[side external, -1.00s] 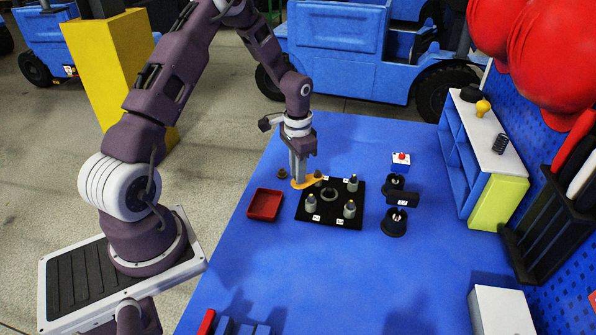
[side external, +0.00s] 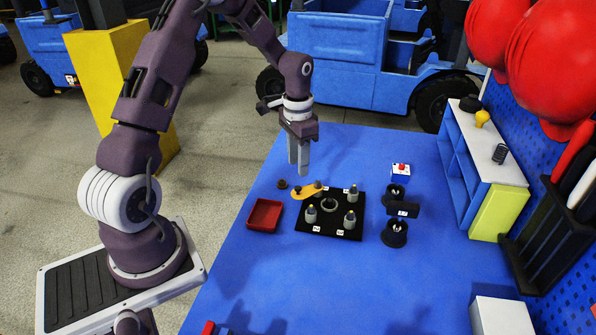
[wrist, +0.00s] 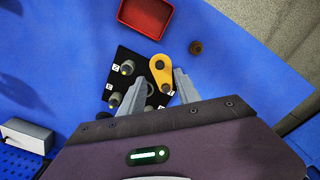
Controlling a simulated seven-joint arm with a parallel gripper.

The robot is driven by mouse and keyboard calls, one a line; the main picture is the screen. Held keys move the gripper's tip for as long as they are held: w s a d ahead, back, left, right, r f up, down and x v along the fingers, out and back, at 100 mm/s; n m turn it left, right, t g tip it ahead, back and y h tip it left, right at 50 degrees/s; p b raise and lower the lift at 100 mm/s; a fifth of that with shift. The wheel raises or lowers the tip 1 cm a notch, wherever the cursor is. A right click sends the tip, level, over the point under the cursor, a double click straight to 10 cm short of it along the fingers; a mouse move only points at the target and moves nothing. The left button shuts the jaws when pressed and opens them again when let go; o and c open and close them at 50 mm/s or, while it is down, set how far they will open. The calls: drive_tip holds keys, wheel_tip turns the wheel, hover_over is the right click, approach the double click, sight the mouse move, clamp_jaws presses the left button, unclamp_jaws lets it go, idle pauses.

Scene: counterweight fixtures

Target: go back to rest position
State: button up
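My gripper (side external: 300,168) hangs in the air above the far left corner of the black plate (side external: 307,226). In the wrist view its two fingers (wrist: 160,82) are spread apart with nothing held between them. A yellow-orange link (side external: 302,193) lies below, apart from the fingers. One end is at the plate's far left post and the other reaches past the plate's edge to the left. The link also shows in the wrist view (wrist: 159,66). Grey posts with small white labels stand on the plate around a ring (side external: 330,205).
A red tray (side external: 265,215) is left of the plate, and a small brown knob (side external: 282,184) stands behind it. Black fixtures (side external: 395,234) and a red-button box (side external: 401,169) are to the right. A blue and white shelf (side external: 483,170) lines the right side. The front table is largely clear.

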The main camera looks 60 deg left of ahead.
drive_tip(key=shift+r, duration=0.1)
drive_tip(key=s+d+r+t, duration=0.1)
drive_tip(key=s+d+r, duration=0.2)
drive_tip(key=r, duration=0.2)
drive_tip(key=s+d+r+t+y, duration=0.1)
drive_tip(key=s+d+r, duration=0.1)
drive_tip(key=d+r, duration=0.3)
drive_tip(key=s+d+r, duration=0.2)
drive_tip(key=s+r, duration=0.1)
drive_tip(key=r, duration=0.3)
drive_tip(key=s+d+r+t, duration=0.1)
drive_tip(key=s+d+r, duration=0.1)
drive_tip(key=s+d, duration=0.2)
drive_tip(key=s+d+r+n+t+h, duration=0.1)
drive_tip(key=s+d, duration=0.3)
drive_tip(key=s, duration=0.7)
drive_tip(key=shift+s+r+t, duration=0.2)
drive_tip(key=shift+r+t, duration=0.4)
drive_tip(key=shift+t, duration=0.2)
